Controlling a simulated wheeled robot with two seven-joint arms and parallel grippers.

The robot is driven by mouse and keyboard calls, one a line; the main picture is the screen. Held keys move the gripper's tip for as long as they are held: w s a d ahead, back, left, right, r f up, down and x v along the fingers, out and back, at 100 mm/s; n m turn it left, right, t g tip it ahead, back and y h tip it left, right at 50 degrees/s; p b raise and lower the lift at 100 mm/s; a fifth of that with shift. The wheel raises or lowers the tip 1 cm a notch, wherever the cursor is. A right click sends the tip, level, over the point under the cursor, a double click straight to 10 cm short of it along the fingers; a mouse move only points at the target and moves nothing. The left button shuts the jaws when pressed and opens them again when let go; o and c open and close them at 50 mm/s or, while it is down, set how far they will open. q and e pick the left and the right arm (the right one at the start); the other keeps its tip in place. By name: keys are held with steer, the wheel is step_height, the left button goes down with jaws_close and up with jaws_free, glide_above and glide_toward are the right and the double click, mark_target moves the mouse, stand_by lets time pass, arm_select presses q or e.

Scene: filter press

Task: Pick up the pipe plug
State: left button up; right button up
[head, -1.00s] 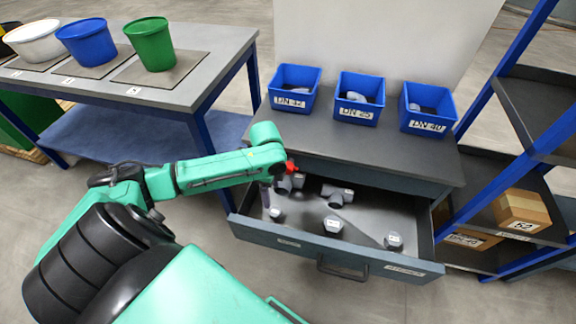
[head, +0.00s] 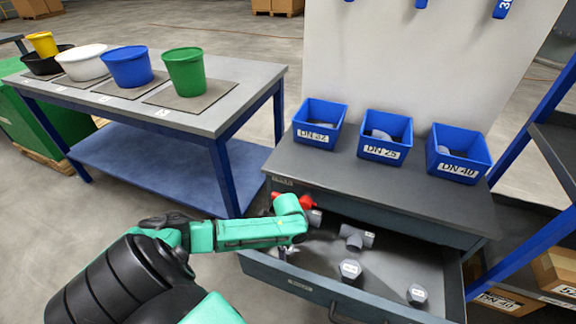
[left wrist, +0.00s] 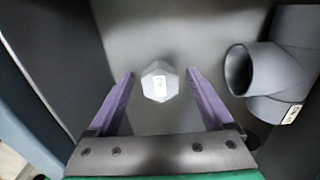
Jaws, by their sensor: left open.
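My left gripper (left wrist: 160,74) is open. In that view its two purple fingers lie one on each side of the plug, with a gap on both sides. I cannot tell how far above the floor the fingertips are. In the head view my left gripper (head: 284,252) is inside the open drawer (head: 330,296), and my arm hides most of it and the plug there. My right gripper is not in view.
The drawer also holds a tee fitting (head: 356,237) and two labelled plug-like pieces (head: 350,269) (head: 417,294). Blue bins (head: 386,138) stand on the cabinet above. A bench (head: 215,108) with buckets is at left.

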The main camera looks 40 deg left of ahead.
arm_select(q)
jaws_close()
steer(key=shift+r, duration=0.15)
